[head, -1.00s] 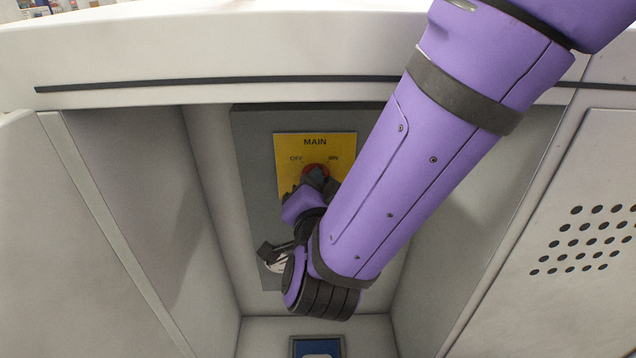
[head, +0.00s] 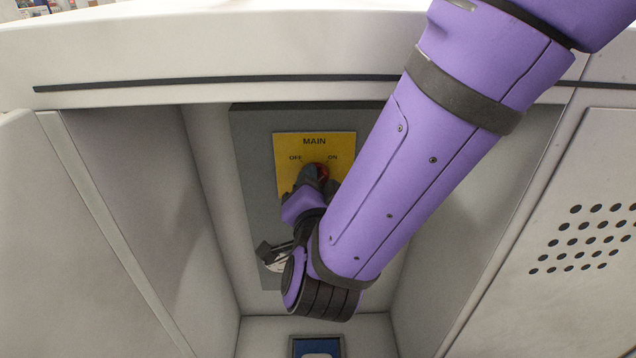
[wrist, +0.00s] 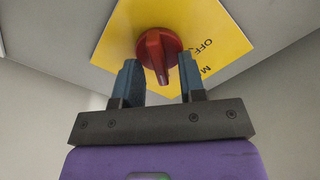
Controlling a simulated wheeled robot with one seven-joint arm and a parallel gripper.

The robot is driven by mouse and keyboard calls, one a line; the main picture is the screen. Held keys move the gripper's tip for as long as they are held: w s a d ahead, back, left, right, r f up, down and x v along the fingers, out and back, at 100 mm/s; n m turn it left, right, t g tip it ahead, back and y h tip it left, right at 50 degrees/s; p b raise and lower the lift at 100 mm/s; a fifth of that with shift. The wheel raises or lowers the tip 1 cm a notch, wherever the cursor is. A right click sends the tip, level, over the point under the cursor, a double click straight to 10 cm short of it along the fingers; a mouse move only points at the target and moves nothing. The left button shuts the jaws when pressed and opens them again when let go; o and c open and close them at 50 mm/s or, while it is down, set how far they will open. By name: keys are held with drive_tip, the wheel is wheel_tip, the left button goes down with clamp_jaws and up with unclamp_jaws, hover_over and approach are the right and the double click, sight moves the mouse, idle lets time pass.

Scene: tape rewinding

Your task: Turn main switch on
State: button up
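The main switch is a red rotary knob (wrist: 158,52) on a yellow plate (head: 290,145) marked MAIN, with OFF at the left and ON at the right. In the head view the knob (head: 322,171) is partly hidden by my gripper (head: 311,174). In the wrist view my gripper (wrist: 161,78) is open, with one finger on each side of the knob's handle. Gaps show between the handle and both fingers. The knob's exact setting is hard to tell.
The plate sits on a grey panel (head: 251,150) inside a recess with pale side walls (head: 140,190). A perforated panel (head: 580,240) is at the right.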

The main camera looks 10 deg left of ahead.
drive_tip(key=v, duration=1)
drive_tip(key=shift+s, duration=0.3)
drive_tip(key=shift+d, duration=0.15)
